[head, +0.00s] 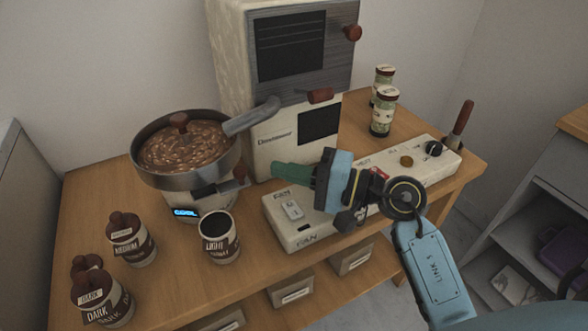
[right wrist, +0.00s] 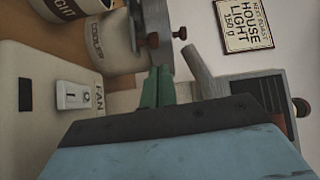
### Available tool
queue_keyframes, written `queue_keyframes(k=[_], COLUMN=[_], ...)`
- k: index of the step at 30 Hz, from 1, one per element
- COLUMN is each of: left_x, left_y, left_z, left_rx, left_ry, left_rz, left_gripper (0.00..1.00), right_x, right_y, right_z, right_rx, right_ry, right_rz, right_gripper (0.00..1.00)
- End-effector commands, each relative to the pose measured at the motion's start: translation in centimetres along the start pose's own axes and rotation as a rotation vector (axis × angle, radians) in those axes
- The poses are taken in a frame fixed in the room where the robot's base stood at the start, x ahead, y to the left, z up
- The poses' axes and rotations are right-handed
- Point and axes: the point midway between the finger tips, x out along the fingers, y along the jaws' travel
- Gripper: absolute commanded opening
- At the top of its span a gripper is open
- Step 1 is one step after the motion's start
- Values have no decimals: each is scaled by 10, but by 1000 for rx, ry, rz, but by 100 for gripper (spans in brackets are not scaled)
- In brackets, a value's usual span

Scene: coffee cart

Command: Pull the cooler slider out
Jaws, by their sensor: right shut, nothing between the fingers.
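The cooler (head: 190,178) is a round metal pan of brown beans on a pale base with a lit blue display, left of the roaster. A small dark red knob (head: 240,171) on a grey slider plate (head: 228,187) sticks out at its right side. In the right wrist view, the labelled cooler (right wrist: 108,45) and red-brown knobs (right wrist: 152,40) lie beyond the fingers. My right gripper (head: 279,170) has green fingers, shut and empty. They point left toward the slider knob, with a gap between. The green fingers also show in the wrist view (right wrist: 158,85). My left gripper is not in view.
The roaster (head: 268,140) stands behind my fingers. A white switch panel (head: 290,228) lies under my right gripper. A cup labelled light (head: 219,238) stands in front of the cooler. Dark and medium canisters (head: 130,240) are at front left, jars (head: 382,112) at back right.

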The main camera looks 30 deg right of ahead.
Motion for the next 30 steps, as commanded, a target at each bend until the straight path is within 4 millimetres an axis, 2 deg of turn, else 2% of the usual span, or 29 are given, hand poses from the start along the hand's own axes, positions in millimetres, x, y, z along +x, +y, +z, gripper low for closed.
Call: queue_keyframes(k=[1, 6, 12, 23, 27, 30], left_x=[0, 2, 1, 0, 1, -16], left_y=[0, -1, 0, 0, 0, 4], left_z=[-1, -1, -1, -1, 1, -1], left_rx=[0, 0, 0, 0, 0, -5], left_ry=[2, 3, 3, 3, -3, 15], left_rz=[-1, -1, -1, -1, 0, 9], left_gripper=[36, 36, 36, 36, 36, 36], right_x=[11, 40, 59, 62, 56, 46], right_y=[-2, -2, 0, 0, 1, 2], right_z=[0, 0, 0, 0, 4, 16], right_rx=[2, 3, 2, 1, -2, -5], right_ry=[-2, -1, -1, -1, 0, -4], right_rz=[-5, -5, -2, 0, 3, 4], right_gripper=[0, 0, 0, 0, 0, 0])
